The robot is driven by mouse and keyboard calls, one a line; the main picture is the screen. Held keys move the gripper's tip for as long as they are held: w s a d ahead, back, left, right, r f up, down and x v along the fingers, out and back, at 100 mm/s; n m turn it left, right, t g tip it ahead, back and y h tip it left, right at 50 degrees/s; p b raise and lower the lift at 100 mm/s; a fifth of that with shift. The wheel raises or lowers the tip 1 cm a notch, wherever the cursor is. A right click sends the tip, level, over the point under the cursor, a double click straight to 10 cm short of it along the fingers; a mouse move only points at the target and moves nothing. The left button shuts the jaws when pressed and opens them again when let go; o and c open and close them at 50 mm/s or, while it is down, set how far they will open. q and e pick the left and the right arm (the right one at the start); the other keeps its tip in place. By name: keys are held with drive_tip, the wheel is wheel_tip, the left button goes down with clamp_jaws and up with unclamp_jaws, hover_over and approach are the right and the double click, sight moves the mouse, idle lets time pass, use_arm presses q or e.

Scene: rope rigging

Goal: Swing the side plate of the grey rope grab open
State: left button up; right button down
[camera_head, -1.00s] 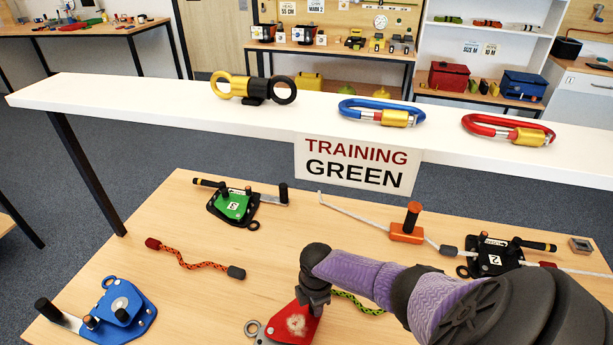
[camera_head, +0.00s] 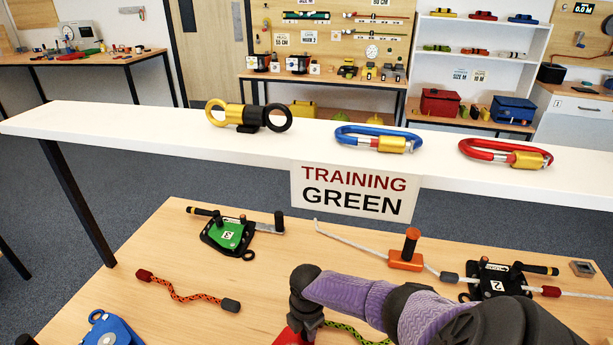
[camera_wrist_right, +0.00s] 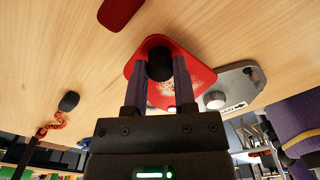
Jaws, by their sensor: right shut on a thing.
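In the right wrist view a red plate (camera_wrist_right: 195,72) with a worn pale patch lies on the table. A grey plate (camera_wrist_right: 238,88) with a grey knob and a label sticks out from under it to the right. How the two are joined is hidden. My right gripper (camera_wrist_right: 158,88) is shut on a black peg (camera_wrist_right: 158,62) that stands on the red plate. In the head view only a bit of the red plate (camera_head: 292,336) shows at the bottom edge, below my right gripper (camera_head: 306,318). My left gripper is not in view.
A green rope grab (camera_head: 232,234), a red-capped cord (camera_head: 188,294), an orange-handled block (camera_head: 406,258) and a black rope grab (camera_head: 494,280) lie on the table (camera_head: 290,262). A blue grab (camera_head: 112,330) is cut off. A white beam (camera_head: 320,140) with carabiners crosses behind.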

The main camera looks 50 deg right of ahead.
drive_tip(key=shift+c, duration=2.1)
unclamp_jaws()
wheel_tip(320, 180, up, 10)
drive_tip(key=p, duration=0.4)
drive_tip(key=shift+p, duration=0.4)
drive_tip(key=shift+f, duration=0.1)
